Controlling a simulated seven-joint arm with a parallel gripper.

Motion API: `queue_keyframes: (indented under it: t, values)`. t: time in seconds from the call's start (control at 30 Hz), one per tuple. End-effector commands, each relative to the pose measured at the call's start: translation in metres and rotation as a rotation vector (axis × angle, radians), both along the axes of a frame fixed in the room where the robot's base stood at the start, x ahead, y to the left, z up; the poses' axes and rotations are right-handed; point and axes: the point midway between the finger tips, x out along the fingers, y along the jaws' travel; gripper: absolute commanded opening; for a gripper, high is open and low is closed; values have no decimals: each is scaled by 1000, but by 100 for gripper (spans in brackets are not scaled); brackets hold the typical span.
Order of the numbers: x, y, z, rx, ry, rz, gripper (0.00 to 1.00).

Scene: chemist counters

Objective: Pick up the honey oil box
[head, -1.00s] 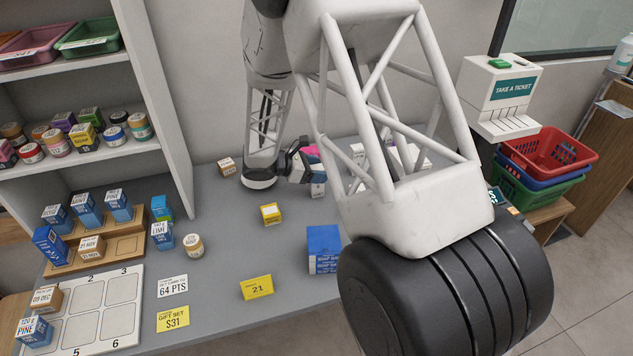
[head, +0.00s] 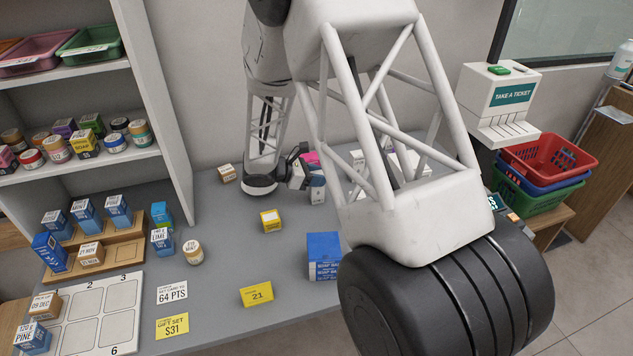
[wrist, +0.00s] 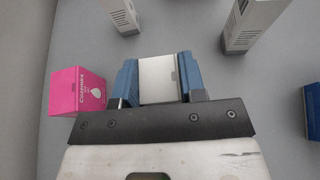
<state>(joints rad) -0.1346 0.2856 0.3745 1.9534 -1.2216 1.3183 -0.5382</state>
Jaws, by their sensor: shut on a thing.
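My gripper (wrist: 158,80) is low over the grey counter in the wrist view, its two blue-grey fingers on either side of a pale white box (wrist: 158,72). It is shut on that box. No label shows on the box's top, so I cannot read whether it is the honey oil box. In the head view my gripper (head: 300,172) is at the back middle of the counter, partly hidden by my arm. A white box (head: 317,188) shows just right of it.
A pink box (wrist: 77,92) stands close left of the gripper. Two white boxes (wrist: 122,15) (wrist: 250,24) stand beyond it. A yellow box (head: 270,220) and a blue stack (head: 323,255) stand nearer the front.

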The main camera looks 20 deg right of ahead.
Motion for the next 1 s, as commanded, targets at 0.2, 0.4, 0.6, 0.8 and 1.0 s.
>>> queue_keyframes:
  t: [0.2, 0.4, 0.6, 0.8, 1.0]
  values:
    - [0, 0, 7, 0, -1, 0, 15]
    - [0, 0, 24, 0, -3, -1, 15]
    - [-16, 2, 37, 0, 1, 0, 15]
    - [-48, 5, 40, 0, -1, 1, 15]
    - [-85, 9, 43, 0, 1, 1, 15]
